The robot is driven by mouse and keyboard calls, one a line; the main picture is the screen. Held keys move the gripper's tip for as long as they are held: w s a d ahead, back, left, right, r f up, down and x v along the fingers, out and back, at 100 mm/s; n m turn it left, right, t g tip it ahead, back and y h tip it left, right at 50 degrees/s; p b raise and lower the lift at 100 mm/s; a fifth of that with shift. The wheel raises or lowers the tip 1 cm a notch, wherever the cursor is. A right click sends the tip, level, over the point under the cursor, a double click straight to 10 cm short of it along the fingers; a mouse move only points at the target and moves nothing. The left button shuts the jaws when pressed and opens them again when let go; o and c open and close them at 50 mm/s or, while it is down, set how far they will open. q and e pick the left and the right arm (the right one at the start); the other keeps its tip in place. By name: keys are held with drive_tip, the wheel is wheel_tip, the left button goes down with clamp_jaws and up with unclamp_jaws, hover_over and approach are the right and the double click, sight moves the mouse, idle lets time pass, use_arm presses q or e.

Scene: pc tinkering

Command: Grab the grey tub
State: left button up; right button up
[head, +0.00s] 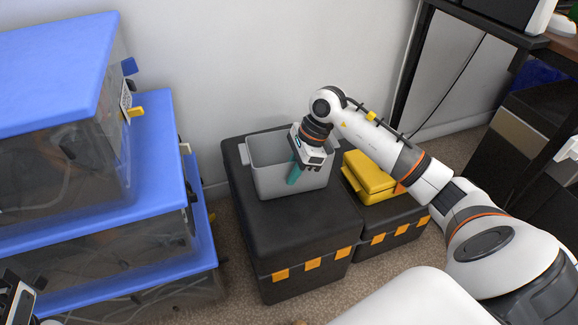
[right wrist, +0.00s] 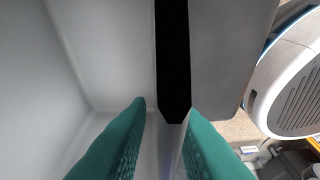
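The grey tub (head: 275,184) stands open on a large black case. My right gripper (head: 294,172) points down at the tub's front side, and one teal finger shows in front of the front wall. The other finger is hidden in the head view. In the right wrist view both teal fingers of my right gripper (right wrist: 167,108) stand apart, with grey surfaces of the tub (right wrist: 120,45) around them. A gap shows between the fingers, so the gripper is open. Part of my left gripper (head: 18,302) shows at the lower left corner; its fingertips are out of sight.
The black case (head: 285,236) under the tub has orange latches. A yellow box (head: 370,175) sits on a second black case (head: 395,222) to the right. Clear bins with blue lids (head: 150,180) are stacked at left. A wall stands close behind the tub.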

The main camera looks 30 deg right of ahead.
clamp_jaws()
drive_tip(key=shift+s, duration=0.1)
drive_tip(key=shift+r, duration=0.1)
